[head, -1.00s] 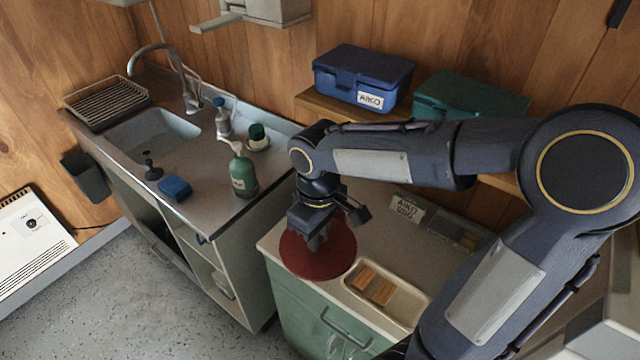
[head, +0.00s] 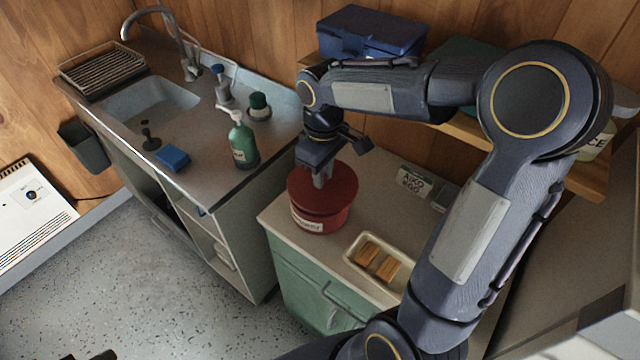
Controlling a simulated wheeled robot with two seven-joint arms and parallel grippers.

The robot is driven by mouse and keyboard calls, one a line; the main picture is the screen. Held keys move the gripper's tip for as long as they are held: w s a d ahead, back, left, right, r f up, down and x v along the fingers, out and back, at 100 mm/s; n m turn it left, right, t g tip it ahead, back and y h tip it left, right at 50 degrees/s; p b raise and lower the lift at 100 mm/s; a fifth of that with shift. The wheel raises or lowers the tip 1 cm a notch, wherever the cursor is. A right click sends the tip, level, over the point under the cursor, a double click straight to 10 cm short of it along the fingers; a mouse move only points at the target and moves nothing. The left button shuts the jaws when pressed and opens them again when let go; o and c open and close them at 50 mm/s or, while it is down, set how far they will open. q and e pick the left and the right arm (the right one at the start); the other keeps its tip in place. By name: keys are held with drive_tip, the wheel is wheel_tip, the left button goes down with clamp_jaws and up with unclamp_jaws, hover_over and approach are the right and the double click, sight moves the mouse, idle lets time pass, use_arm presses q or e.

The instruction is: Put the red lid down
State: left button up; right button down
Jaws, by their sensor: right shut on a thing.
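My right gripper (head: 321,179) is shut on the red lid (head: 340,188), a flat round disc. The lid is over the red tin (head: 336,222), which has a white label on its front. The tin stands on the counter top (head: 283,212) of the green cabinet. The lid hides the tin's opening, and I cannot tell whether lid and tin touch. My left gripper does not show; only a dark bit of my own body is at the lower left edge.
A tray with two brown blocks (head: 348,250) lies just right of the tin, with a label card (head: 414,184) behind. A green pump bottle (head: 242,146) stands on the sink counter at left. A blue box (head: 368,32) sits on the shelf above.

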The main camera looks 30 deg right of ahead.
drive_tip(key=w+f+b, duration=0.1)
drive_tip(key=w+d+f, duration=0.1)
drive_tip(key=f, duration=0.1)
drive_tip(key=w+f+b, duration=0.1)
drive_tip(key=shift+w+d+f+b, duration=0.2)
drive_tip(key=shift+d+f+b, duration=0.1)
drive_tip(key=shift+f, duration=0.1)
drive_tip(key=shift+w+d+f, duration=0.1)
drive_tip(key=shift+w+f, duration=0.15)
drive_tip(key=shift+w, duration=0.1)
drive_tip(key=shift+w+d+f+b, duration=0.1)
drive_tip(key=shift+w+f+b, duration=0.05)
drive_tip(key=shift+f+b, duration=0.75)
drive_tip(key=shift+w+f+b, duration=0.15)
drive_tip(key=shift+f+b, duration=0.5)
drive_tip(key=shift+f, duration=0.45)
drive_tip(key=c, duration=1.3)
unclamp_jaws()
drive_tip(key=shift+r, duration=0.1)
